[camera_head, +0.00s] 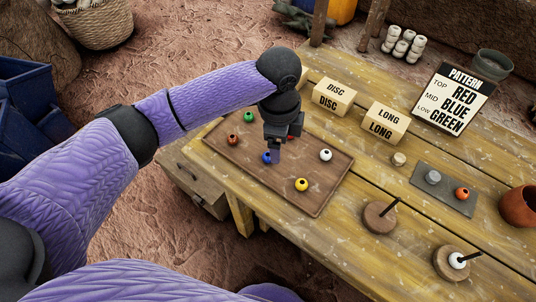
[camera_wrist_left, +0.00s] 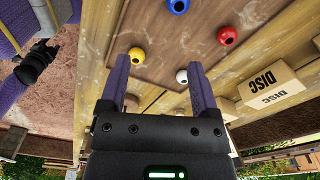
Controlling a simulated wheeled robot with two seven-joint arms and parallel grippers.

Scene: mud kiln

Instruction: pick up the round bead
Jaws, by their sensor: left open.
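Several round beads lie on the brown tray (camera_head: 222,152): green (camera_head: 248,117), orange-brown (camera_head: 232,139), blue (camera_head: 267,157), white (camera_head: 326,155), yellow (camera_head: 302,184) and a mostly hidden red one. My left gripper (camera_head: 273,152) is above the tray, overlapping the blue bead in the head view. In the left wrist view the gripper (camera_wrist_left: 158,62) is open and empty, with the yellow bead (camera_wrist_left: 137,55) and white bead (camera_wrist_left: 181,75) showing between its fingers, beyond the tips. The red bead (camera_wrist_left: 227,35) and blue bead (camera_wrist_left: 178,5) lie farther up.
Boxes marked DISC (camera_head: 333,97) and LONG (camera_head: 386,123) stand behind the tray. To the right are a pattern sign (camera_head: 453,99), a grey mat (camera_head: 426,192) with an orange bead (camera_head: 462,194), and two peg stands (camera_head: 380,217), one holding a white bead (camera_head: 457,260).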

